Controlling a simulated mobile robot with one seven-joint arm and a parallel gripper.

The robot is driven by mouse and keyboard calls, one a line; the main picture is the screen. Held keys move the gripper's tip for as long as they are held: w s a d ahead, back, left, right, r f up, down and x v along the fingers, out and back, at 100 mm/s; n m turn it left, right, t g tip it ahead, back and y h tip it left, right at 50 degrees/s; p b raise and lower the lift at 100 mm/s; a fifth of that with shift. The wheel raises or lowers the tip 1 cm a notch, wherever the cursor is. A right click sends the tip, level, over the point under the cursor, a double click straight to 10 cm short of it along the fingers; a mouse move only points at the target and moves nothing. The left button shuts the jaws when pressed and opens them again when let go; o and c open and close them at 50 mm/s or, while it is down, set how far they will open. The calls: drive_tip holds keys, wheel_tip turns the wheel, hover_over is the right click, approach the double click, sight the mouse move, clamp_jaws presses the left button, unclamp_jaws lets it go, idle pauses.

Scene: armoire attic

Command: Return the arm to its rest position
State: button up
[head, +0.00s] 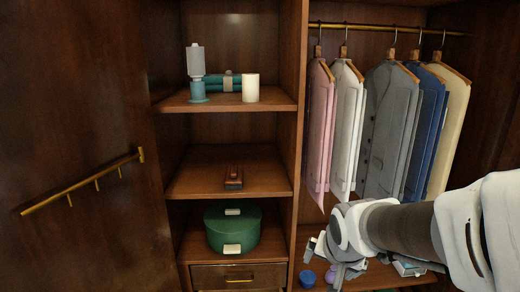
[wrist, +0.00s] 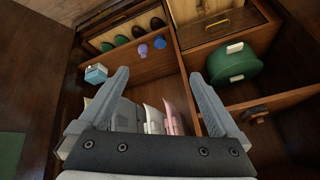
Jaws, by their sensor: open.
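My arm reaches in from the right in the head view, in front of the hanging garments. My gripper (head: 315,247) is at the lower middle, by the divider and above the wardrobe floor, partly hidden by my wrist. In the wrist view my gripper (wrist: 158,76) has its two fingers wide apart with nothing between the tips. That view looks into the wardrobe with the garments at the bottom of the picture. No gripper contact with any object shows.
Several garments (head: 390,125) hang from a brass rail (head: 385,28). A green round box (head: 232,232) sits on the lower left shelf above a drawer (head: 238,278). A blue item (head: 307,278) and a light-blue box (wrist: 96,73) lie on the wardrobe floor. The open door (head: 75,100) stands left.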

drive_tip(key=s+r+n+b, duration=0.1)
drive_tip(key=s+r+n, duration=0.15)
drive_tip(key=s, duration=0.55)
drive_tip(key=s+r+n+b, duration=0.1)
drive_tip(key=s+n, duration=0.2)
drive_tip(key=s, duration=0.5)
wheel_tip(320, 180, up, 17)
drive_tip(key=p, duration=1.7)
drive_tip(key=shift+w+r+g+y, duration=0.2)
drive_tip(key=shift+g+y, duration=0.1)
drive_tip(key=shift+g, duration=0.1)
